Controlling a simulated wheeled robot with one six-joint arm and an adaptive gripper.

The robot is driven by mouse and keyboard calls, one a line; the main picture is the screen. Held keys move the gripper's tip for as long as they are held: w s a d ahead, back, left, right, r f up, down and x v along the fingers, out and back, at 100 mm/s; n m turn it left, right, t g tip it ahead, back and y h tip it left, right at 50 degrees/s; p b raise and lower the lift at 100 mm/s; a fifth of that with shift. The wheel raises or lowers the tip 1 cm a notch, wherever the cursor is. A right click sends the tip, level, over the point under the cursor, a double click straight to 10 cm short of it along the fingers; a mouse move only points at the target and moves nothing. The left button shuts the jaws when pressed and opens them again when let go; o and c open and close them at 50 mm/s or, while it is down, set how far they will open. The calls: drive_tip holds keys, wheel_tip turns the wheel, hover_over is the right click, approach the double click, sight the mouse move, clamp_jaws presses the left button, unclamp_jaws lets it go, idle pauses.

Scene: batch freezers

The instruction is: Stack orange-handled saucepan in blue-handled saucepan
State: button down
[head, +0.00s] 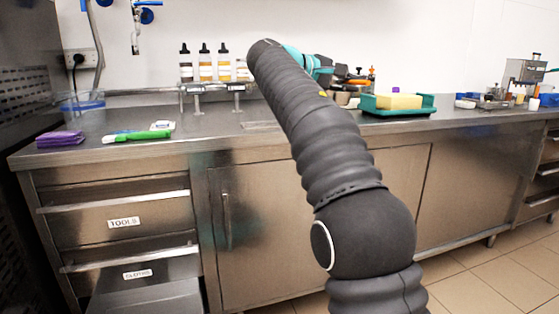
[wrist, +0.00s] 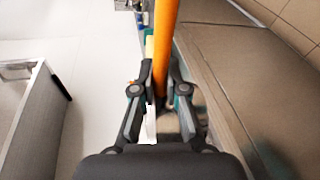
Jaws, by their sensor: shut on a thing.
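My gripper (wrist: 160,82) is shut on the orange handle of the orange-handled saucepan (wrist: 166,35), which runs up between the two fingers in the wrist view. The saucepan's bowl is not clear in that view. In the head view my gripper (head: 323,68) is over the back of the counter, partly hidden by my arm. Dark and metal cookware with orange parts (head: 357,81) shows just right of it, small and crowded. I cannot pick out the blue-handled saucepan for certain.
A teal tray (head: 426,106) with a yellow block (head: 392,101) stands right of the cookware. Several sauce bottles (head: 204,63) stand at the back. Small containers (head: 490,103) stand far right.

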drive_tip(key=shift+s+f, duration=0.2)
drive_tip(key=shift+w+f, duration=0.15)
drive_tip(key=shift+f, duration=0.2)
drive_tip(key=s+a+f+n+t+y, duration=0.1)
drive_tip(key=s+f+n+t, duration=0.15)
drive_tip(key=f, duration=1.85)
drive_tip(key=s+a+f+n+t+y, duration=0.15)
drive_tip(key=s+f, duration=0.25)
drive_tip(key=f, duration=1.8)
drive_tip(key=s+a+f+n+t+y, duration=0.1)
drive_tip(key=s+f+y, duration=0.15)
drive_tip(key=f, duration=1.85)
wheel_tip(320, 180, up, 13)
drive_tip(key=d+n+t+y, duration=0.2)
drive_tip(key=n+y, duration=0.1)
drive_tip(key=y, duration=0.1)
drive_tip(key=shift+d+n+t, duration=0.3)
drive_tip(key=shift+n, duration=0.1)
drive_tip(key=shift+w, duration=0.1)
